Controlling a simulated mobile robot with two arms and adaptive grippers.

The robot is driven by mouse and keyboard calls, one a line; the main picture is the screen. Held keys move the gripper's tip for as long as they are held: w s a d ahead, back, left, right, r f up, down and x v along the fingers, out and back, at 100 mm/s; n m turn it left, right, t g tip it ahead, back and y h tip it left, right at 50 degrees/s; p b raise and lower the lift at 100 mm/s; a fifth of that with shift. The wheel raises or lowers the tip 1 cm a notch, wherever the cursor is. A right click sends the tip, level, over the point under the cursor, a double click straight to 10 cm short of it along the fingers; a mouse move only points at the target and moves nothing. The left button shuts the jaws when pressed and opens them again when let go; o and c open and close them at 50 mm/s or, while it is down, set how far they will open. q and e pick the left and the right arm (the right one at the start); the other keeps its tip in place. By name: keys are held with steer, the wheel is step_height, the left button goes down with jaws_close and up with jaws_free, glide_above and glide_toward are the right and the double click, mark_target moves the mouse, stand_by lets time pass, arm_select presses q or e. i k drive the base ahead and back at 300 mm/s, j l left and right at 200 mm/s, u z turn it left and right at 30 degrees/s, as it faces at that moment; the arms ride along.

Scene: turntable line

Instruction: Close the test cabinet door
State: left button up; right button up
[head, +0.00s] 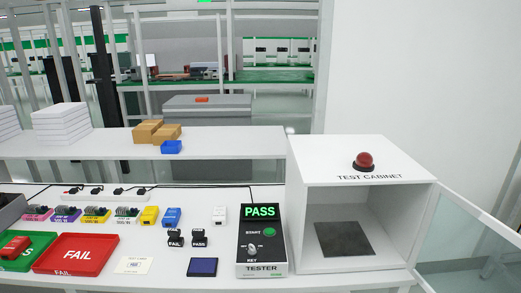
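The test cabinet (362,188) is a white box at the right end of the bench, with "TEST CABINET" on its top and a red dome lamp (364,161) on it. Its front is open and a dark square plate (343,238) lies on its floor; I see nothing on the plate. Its door (478,243) is a clear panel with a pale frame. It stands swung open to the right, hinged at the cabinet's right edge, and runs out of the picture. Neither of my grippers shows in the head view.
Left of the cabinet stands a tester (262,241) with a lit "PASS" display. A red FAIL tray (76,254), a green tray (29,256), two stamps, a blue pad (202,267) and several small boards lie on the bench. A shelf behind holds cardboard boxes (156,132).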

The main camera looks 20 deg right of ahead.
mark_target(513, 238)
steer(key=l, duration=0.45)
steer(key=k+l+u, duration=0.15)
steer(key=l, duration=0.75)
steer(key=l+u, duration=0.1)
steer(key=l, duration=0.35)
steer(key=k+l, duration=0.15)
steer(key=l, duration=0.25)
steer(key=k+l+u, duration=0.15)
steer(key=l, duration=0.75)
